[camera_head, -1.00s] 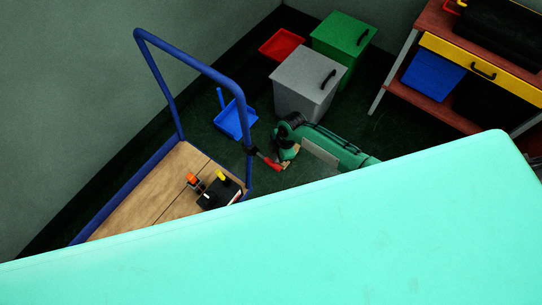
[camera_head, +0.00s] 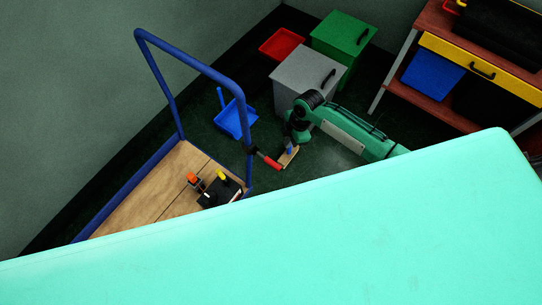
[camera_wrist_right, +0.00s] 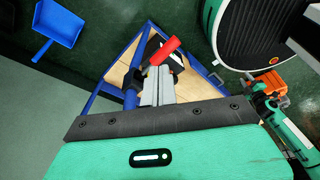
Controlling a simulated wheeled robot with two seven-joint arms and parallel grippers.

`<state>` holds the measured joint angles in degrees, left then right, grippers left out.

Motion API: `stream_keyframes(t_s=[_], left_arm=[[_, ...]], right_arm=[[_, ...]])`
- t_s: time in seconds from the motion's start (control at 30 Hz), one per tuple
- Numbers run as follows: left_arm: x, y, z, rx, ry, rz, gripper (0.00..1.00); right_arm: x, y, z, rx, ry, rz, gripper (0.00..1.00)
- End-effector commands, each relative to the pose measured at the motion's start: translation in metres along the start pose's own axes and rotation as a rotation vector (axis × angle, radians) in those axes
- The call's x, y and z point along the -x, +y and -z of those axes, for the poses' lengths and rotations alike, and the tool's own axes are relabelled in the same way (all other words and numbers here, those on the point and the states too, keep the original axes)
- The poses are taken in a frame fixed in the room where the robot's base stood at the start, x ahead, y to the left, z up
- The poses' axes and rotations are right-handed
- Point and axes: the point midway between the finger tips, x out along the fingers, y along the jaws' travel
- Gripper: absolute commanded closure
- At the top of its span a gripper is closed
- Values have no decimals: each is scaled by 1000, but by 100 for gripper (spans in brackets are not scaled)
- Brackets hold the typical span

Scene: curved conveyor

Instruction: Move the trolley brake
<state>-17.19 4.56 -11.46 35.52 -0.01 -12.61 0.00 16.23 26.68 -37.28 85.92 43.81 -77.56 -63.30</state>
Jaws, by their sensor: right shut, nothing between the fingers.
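The trolley has a blue tube frame (camera_head: 195,67) and a wooden deck (camera_head: 150,195) at the left of the head view. The brake is a red handle (camera_head: 267,160) joined by a black clamp to the trolley's right post. My right gripper (camera_head: 288,158) is close beside the handle's right end; I cannot tell if they touch. In the right wrist view, the red handle (camera_wrist_right: 165,50) lies just beyond the shut grey fingers (camera_wrist_right: 159,75), with nothing between them.
Tools with orange and yellow tops (camera_head: 220,190) stand on the deck. A blue dustpan (camera_head: 230,122), a grey bin (camera_head: 300,85), a green bin (camera_head: 345,38) and a red tray (camera_head: 282,44) are behind. A workbench (camera_head: 470,60) stands at the upper right. My own body covers the lower view.

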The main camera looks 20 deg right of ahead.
Motion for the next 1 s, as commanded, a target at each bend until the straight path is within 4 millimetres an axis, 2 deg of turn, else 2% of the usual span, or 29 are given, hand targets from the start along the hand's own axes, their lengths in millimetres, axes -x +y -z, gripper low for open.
stream_keyframes(t_s=[0.1, 0.33, 1.0], left_arm=[[-2, 0, 0, 0, 0, 0, 64], [-3, 0, 0, 0, 0, 0, 64], [-3, 0, 0, 0, 0, 0, 64]], right_arm=[[24, 1, -1, 1, -1, -2, 100], [48, 0, -1, -1, 0, -1, 100], [50, 0, -1, -5, 1, -1, 100]])
